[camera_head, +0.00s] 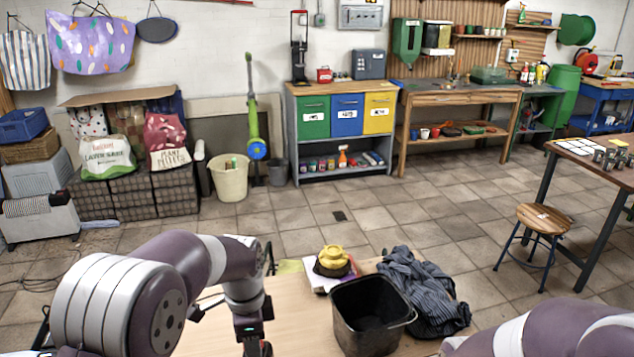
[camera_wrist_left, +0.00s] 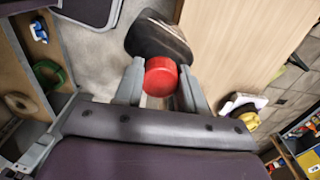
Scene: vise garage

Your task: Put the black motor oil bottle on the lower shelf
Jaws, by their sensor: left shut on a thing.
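A black bottle (camera_wrist_left: 155,40) with a red cap (camera_wrist_left: 160,76) shows in the left wrist view; I take it to be the motor oil bottle. My left gripper (camera_wrist_left: 161,80) is shut on it, with a finger on each side of the cap. The bottle's lower end is over or near the edge of a pale wooden tabletop (camera_wrist_left: 225,35); I cannot tell whether it touches. In the head view my left arm reaches down at the table's left part and the bottle is hidden. Wooden shelf boards (camera_wrist_left: 35,30) stand at the left of the wrist view. My right gripper is out of view.
On the table (camera_head: 205,335) stand a black bin (camera_head: 372,318), a crumpled striped cloth (camera_head: 420,290) and a yellow object (camera_head: 333,259). The wooden shelving holds a green ring (camera_wrist_left: 47,74) and a blue-and-white item (camera_wrist_left: 39,31). A cabinet and workbench stand far back.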

